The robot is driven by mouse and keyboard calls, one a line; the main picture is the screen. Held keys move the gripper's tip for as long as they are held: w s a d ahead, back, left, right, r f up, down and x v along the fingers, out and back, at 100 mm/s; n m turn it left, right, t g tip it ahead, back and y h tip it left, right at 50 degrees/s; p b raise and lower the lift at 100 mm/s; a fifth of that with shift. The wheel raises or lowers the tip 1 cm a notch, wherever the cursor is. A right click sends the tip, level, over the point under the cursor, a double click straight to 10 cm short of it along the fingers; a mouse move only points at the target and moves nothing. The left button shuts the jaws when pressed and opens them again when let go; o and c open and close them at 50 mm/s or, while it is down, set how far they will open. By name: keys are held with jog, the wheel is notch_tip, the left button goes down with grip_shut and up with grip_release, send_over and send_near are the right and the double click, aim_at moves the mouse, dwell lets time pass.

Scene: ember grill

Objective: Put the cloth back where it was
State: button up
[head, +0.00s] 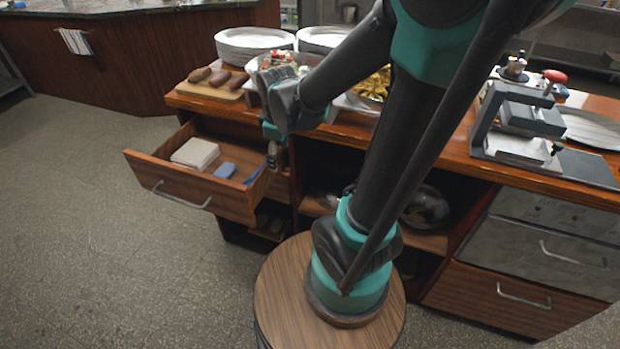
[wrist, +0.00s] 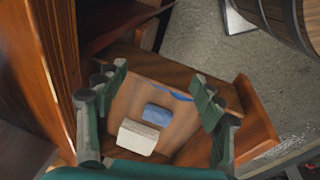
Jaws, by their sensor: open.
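The drawer (head: 232,203) at the left of the counter is pulled open. A folded blue cloth (head: 225,170) lies flat in it, beside a pale folded stack (head: 195,153). A second thin blue piece (head: 256,173) shows along the drawer's right side wall; I cannot tell whether it lies against the wall or over it. In the wrist view the blue cloth (wrist: 156,115), the pale stack (wrist: 138,137) and the thin blue piece (wrist: 170,91) show between and beyond my fingers. My gripper (wrist: 158,92) is open and empty over the drawer; in the head view it (head: 275,155) is near the right wall.
A striped towel (head: 75,41) hangs on a rail of the far counter. A board with brown items (head: 213,82), plates (head: 254,41), food trays and a press (head: 520,125) stand on the countertop above. Open shelves are right of the drawer. The floor at left is clear.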

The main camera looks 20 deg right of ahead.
jog(key=s+d+f+m+t, duration=0.1)
jog(key=s+d+f+m, duration=0.3)
jog(key=s+d+m, duration=0.3)
jog(key=s+m, duration=0.2)
jog(key=m, duration=0.2)
jog(key=shift+w, duration=0.1)
jog(key=shift+c, duration=0.5)
